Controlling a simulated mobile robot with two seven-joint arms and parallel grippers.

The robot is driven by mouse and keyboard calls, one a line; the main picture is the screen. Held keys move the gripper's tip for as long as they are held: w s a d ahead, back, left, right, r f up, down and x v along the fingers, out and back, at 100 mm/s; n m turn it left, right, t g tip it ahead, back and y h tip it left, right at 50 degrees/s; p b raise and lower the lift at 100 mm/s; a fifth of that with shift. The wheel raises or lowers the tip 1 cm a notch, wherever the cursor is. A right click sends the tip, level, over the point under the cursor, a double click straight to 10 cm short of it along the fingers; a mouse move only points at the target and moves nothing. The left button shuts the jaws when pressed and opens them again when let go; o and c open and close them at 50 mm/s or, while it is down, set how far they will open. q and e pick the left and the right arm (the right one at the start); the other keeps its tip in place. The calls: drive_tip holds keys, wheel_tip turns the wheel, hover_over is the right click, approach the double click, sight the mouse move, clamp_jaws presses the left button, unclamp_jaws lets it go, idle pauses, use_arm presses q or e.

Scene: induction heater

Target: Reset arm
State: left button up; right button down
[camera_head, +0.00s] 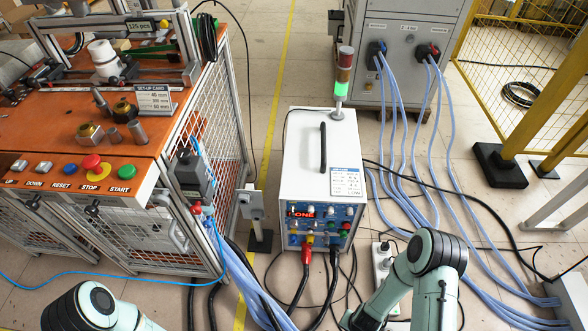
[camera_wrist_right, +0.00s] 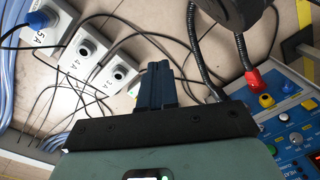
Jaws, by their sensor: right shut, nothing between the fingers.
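My right gripper (camera_wrist_right: 157,68) shows in the right wrist view, its dark fingers shut together with nothing between them, above the floor cables. My right arm (camera_head: 432,262) is folded at the lower right of the head view, in front of and to the right of the induction heater (camera_head: 296,160). Its fingers are not visible there. My left arm (camera_head: 90,308) shows only as a link at the bottom left, and its gripper is out of view. The heater is a white box with a blue control panel (camera_wrist_right: 298,135); its red display seems to read DONE.
An orange-topped workbench (camera_head: 60,140) with push buttons stands at the left. A signal tower (camera_head: 342,80) glows green on the heater. Grey numbered socket boxes (camera_wrist_right: 86,52) and cables lie near the right gripper. A grey cabinet (camera_head: 405,45) and yellow fence (camera_head: 530,90) stand behind.

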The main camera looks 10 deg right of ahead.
use_arm(q)
drive_tip(key=s+d+r+g+p, duration=0.1)
drive_tip(key=s+d+r+p, duration=0.1)
drive_tip(key=r+p, duration=0.5)
drive_tip(key=s+d+r+g+h+p, duration=0.1)
drive_tip(key=s+r+p, duration=0.2)
drive_tip(key=r+p, duration=0.4)
drive_tip(key=s+d+r+m+g+p, duration=0.1)
drive_tip(key=s+d+r+p, duration=0.1)
drive_tip(key=r+p, duration=0.5)
drive_tip(key=shift+s+d+r+g+h, duration=0.35)
drive_tip(key=shift+s+r, duration=0.25)
drive_tip(key=shift+s, duration=0.2)
use_arm(e)
drive_tip(key=s+a+r+n+y, duration=0.1)
drive_tip(key=s+a+r+n, duration=0.1)
drive_tip(key=r, duration=1)
drive_tip(key=s+a+r+n+g+y, duration=0.1)
drive_tip(key=s+a+r, duration=0.4)
drive_tip(key=r, duration=0.8)
drive_tip(key=shift+s+a+r+n+y, duration=0.2)
drive_tip(key=shift+a+n+y, duration=0.4)
drive_tip(key=shift+a+n, duration=0.5)
drive_tip(key=shift+s+f, duration=0.1)
drive_tip(key=c, duration=1.8)
unclamp_jaws()
